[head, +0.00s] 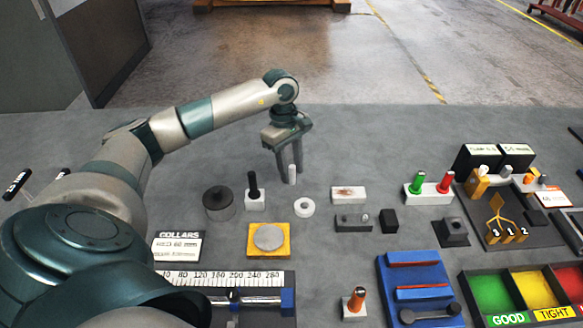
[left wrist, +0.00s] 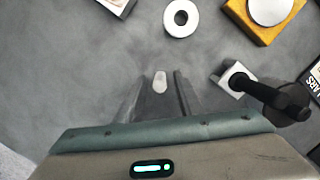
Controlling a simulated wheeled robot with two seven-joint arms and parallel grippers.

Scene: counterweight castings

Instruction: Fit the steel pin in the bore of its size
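The steel pin (head: 292,174) is a slim, pale upright cylinder at the far middle of the table. My left gripper (head: 287,168) points down over it, with a finger on either side. In the left wrist view the pin (left wrist: 160,82) shows between the two fingertips (left wrist: 161,90), with a narrow gap on both sides, so the gripper looks open around it. Whether the pin's foot touches the table is unclear. A grey block (head: 353,222) with small holes in its top lies to the right; their sizes cannot be told. My right gripper is not in view.
A white ring (head: 304,207), a white block with a black peg (head: 254,202) and a dark cylinder (head: 219,204) stand near the gripper. A yellow plate with a round disc (head: 284,250) lies nearer. A white block (head: 349,196) lies right; bare table lies beyond it.

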